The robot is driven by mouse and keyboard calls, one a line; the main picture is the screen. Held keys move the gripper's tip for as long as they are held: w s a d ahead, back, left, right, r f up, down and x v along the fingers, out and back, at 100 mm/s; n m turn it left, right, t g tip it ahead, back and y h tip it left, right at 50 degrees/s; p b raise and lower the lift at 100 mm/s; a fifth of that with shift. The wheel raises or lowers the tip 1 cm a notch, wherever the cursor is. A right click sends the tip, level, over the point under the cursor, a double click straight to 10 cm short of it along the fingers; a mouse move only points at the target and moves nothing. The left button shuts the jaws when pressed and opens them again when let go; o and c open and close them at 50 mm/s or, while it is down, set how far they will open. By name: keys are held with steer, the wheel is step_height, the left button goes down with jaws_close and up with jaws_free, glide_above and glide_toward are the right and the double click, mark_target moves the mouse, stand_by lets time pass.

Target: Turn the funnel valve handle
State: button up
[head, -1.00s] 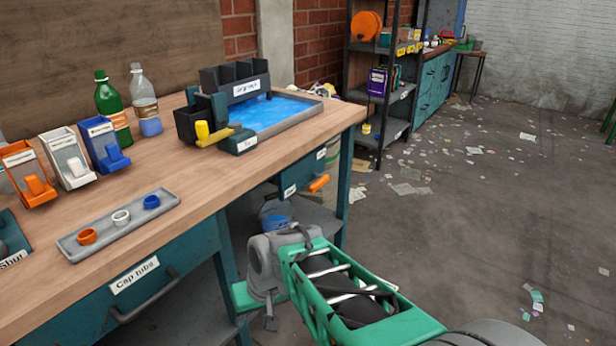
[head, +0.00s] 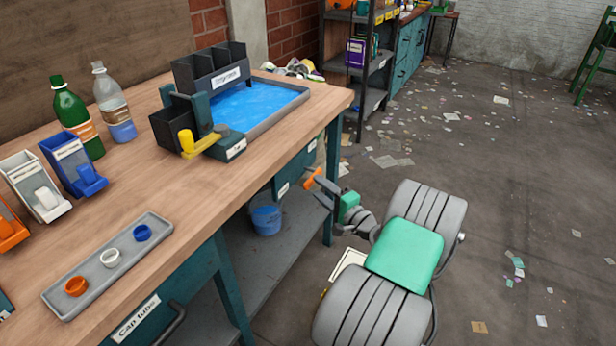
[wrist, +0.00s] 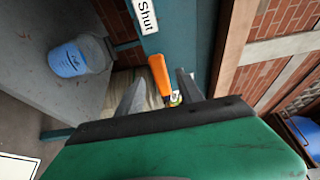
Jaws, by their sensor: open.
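An orange handle (head: 313,179) sticks out below the right end of the workbench, beside a teal cabinet panel. I take it to be the funnel valve handle; the funnel itself is not clearly visible. My gripper (head: 322,192) is in front of it at the bench's right side, open and empty. In the wrist view the orange handle (wrist: 159,76) lies tilted between the two spread fingers of my gripper (wrist: 160,88). I cannot tell whether either finger touches it. A white label reading "Shut" (wrist: 146,14) is on the teal panel above the handle.
A blue bucket (head: 266,220) stands on the bench's lower shelf. A black shelf rack (head: 370,70) stands behind. The littered floor at right is open.

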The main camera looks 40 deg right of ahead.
mark_target(312, 184)
steer(key=w, duration=0.4)
steer(key=shift+w+b, duration=0.25)
steer(key=shift+b, duration=0.05)
steer(key=shift+c, duration=0.5)
jaws_close()
stand_by(0.5)
